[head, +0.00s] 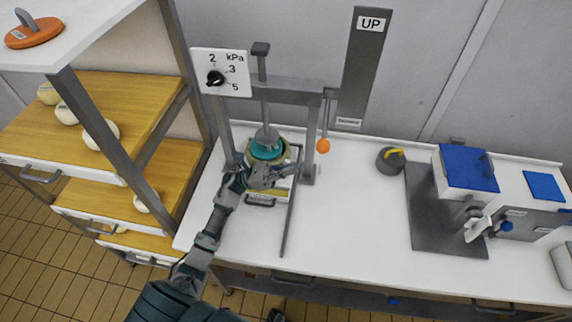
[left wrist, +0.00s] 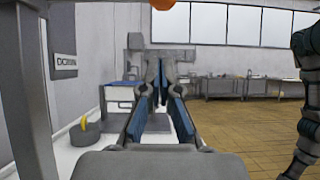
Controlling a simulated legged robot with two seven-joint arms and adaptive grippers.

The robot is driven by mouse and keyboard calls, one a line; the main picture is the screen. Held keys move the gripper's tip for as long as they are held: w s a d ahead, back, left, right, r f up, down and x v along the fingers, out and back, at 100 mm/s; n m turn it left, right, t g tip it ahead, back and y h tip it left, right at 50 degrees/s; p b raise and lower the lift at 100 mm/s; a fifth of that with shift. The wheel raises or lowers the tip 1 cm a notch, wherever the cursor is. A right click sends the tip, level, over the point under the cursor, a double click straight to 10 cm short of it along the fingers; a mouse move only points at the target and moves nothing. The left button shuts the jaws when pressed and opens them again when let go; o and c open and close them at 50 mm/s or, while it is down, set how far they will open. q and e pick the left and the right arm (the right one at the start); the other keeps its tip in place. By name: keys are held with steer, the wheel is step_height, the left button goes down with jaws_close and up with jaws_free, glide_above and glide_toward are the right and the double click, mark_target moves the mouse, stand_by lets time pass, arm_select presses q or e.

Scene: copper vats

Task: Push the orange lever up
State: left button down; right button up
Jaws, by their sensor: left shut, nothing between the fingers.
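The orange lever knob (head: 323,146) hangs at the lower end of a thin grey rod on the right of the press frame. A grey upright plate marked "UP" (head: 371,24) at its top stands behind it; a label at its foot reads "DOWN" in the left wrist view (left wrist: 65,61). My left gripper (head: 312,169) is shut and empty, pointing right, a little below the knob and apart from it. In the left wrist view the shut fingers (left wrist: 162,62) point ahead, and the knob (left wrist: 162,4) is cut off at the top edge.
A grey round weight with a yellow handle (head: 390,160) and a blue-topped machine (head: 467,168) stand right. The counter's middle is clear.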

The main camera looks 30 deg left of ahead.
arm_select(q)
steer(key=w+d+r+p, duration=0.1)
steer(key=d+r+p, duration=0.3)
steer(key=r, duration=0.3)
steer(key=shift+w+d+r, duration=0.2)
steer(key=shift+d, duration=0.55)
arm_select(e)
steer(key=shift+s+d+r, duration=0.1)
steer(key=shift+s+r, duration=0.15)
steer(key=shift+r, duration=0.4)
steer(key=shift+s+a+r, duration=0.1)
steer(key=shift+s+r, duration=0.1)
steer(key=shift+r, duration=0.45)
steer(key=shift+s+d+r, duration=0.1)
steer(key=shift+s+r, duration=0.15)
steer(key=shift+r, duration=0.4)
